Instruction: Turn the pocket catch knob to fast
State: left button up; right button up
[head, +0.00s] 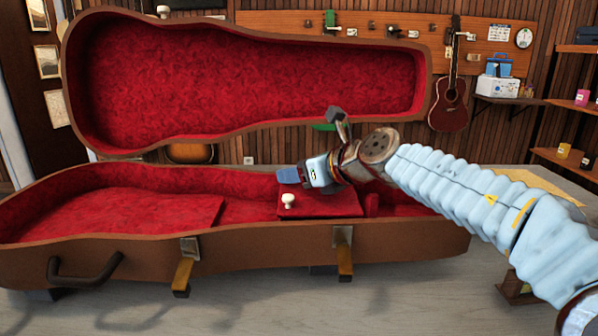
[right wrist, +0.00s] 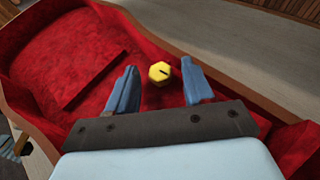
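The pocket catch knob (right wrist: 159,72) is a yellow six-sided knob with a short dark mark pointing roughly right in the right wrist view. It lies between the two spread blue fingers of my right gripper (head: 298,176), with gaps at both sides. In the head view the gripper is low over the red pocket lid (head: 322,204), and the yellow knob is hidden there. A white round pull knob (head: 288,201) stands on the lid in front of the gripper. My left gripper is not in view.
The brown ukulele case (head: 400,244) lies open on a grey bench (head: 420,290), its red-lined lid (head: 240,75) raised behind. Two latches (head: 183,275) (head: 344,262) and a handle (head: 85,278) are on its front. The case walls rise around my right gripper.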

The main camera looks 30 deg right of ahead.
jog(key=v, duration=1.3)
jog(key=shift+s, duration=0.45)
